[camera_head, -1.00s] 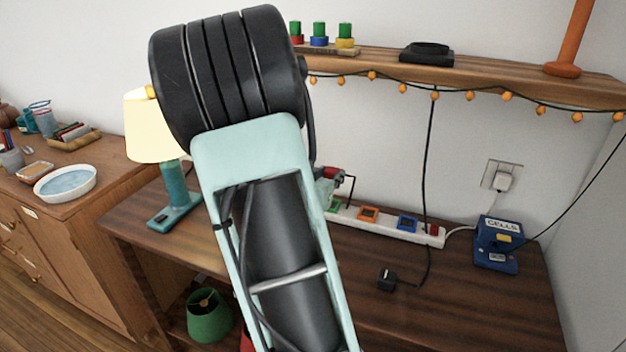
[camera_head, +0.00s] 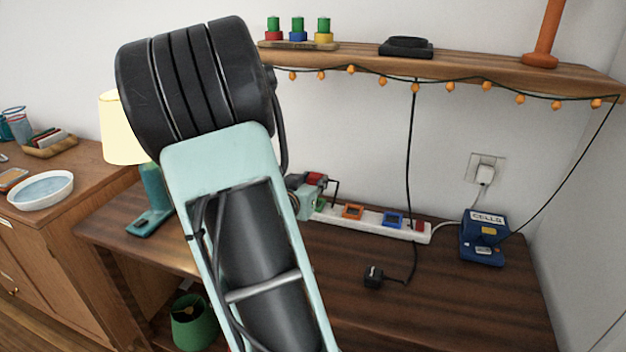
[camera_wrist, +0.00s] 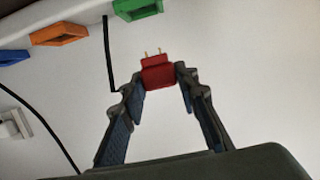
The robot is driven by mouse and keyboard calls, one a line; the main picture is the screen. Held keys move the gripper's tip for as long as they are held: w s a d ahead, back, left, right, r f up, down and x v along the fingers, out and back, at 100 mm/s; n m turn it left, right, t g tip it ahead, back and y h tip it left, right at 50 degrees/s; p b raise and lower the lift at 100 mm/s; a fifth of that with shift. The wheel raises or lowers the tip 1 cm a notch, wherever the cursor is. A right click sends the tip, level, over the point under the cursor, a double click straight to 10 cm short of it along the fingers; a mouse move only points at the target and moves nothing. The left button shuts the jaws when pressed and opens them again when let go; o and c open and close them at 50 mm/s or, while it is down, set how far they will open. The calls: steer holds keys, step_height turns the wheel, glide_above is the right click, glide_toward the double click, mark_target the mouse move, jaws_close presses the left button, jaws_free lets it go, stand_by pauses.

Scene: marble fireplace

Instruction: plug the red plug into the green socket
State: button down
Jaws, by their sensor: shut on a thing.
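My gripper (camera_wrist: 160,80) is shut on the red plug (camera_wrist: 158,68), shown in the wrist view. The plug sits between the fingertips, and its two metal prongs point toward the top of that picture. The green socket (camera_wrist: 138,9) is at the top edge of the wrist view, beyond the prongs and apart from them. In the head view the red plug (camera_head: 315,177) shows small behind my arm, above the left part of the white power strip (camera_head: 408,229).
An orange socket (camera_head: 352,211) and a blue socket (camera_head: 393,219) are on the strip. A black plug (camera_head: 373,276) on a cord lies on the desk (camera_head: 440,310). A blue box (camera_head: 484,238) stands at right, a lamp (camera_head: 125,130) at left. A shelf (camera_head: 470,73) with string lights hangs above.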

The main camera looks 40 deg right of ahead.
steer(key=shift+f+b, duration=1.15)
steer(key=shift+f, duration=0.55)
steer(key=shift+f+b, duration=0.95)
steer(key=shift+f, duration=0.25)
steer(key=c, duration=1.4)
jaws_free()
steer(key=v, duration=1.2)
steer(key=shift+r, duration=0.15)
